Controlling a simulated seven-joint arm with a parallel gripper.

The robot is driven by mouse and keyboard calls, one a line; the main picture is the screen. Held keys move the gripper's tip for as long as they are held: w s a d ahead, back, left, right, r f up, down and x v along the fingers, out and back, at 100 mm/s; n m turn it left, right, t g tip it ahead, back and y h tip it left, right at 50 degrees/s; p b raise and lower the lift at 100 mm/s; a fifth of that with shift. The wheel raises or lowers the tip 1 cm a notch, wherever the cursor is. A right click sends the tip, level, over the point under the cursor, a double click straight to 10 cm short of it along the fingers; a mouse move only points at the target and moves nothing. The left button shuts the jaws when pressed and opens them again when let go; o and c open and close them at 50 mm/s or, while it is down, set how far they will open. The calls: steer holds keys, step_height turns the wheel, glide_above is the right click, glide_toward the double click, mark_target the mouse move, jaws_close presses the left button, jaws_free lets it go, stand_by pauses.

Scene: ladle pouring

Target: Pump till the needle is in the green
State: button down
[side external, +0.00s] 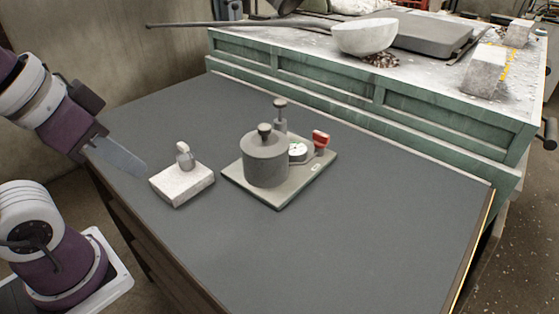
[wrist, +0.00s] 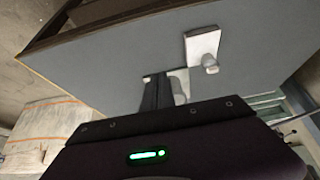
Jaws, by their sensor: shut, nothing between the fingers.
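A grey base plate (side external: 233,176) on the table carries a round grey vessel (side external: 265,164) with a dark knob on top. Behind the vessel stands an upright post with a dark round knob (side external: 280,104), which looks like the pump handle. A small white dial gauge (side external: 299,150) shows beside the vessel, partly hidden by it; its needle is too small to read. A red lever or valve (side external: 321,139) is at the plate's right rear. My gripper (side external: 141,166) is shut and empty, above the table's left part, well apart from the pump. The wrist view shows its fingers (wrist: 165,84).
A white block (side external: 182,186) with a small metal knobbed piece (side external: 184,155) on it stands between my gripper and the base plate. A green workbench (side external: 350,85) with a white bowl (side external: 364,38) borders the table behind. The table's front and right are clear.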

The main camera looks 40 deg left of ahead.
stand_by(0.7)
step_height(320, 180, up, 5)
steer(key=n+t+y, duration=0.2)
steer(key=n+t, duration=0.1)
steer(key=n, duration=0.8)
glide_above(278, 103)
steer(key=shift+r, duration=0.15)
steer(key=shift+f, duration=4.4)
steer(key=shift+f, duration=0.4)
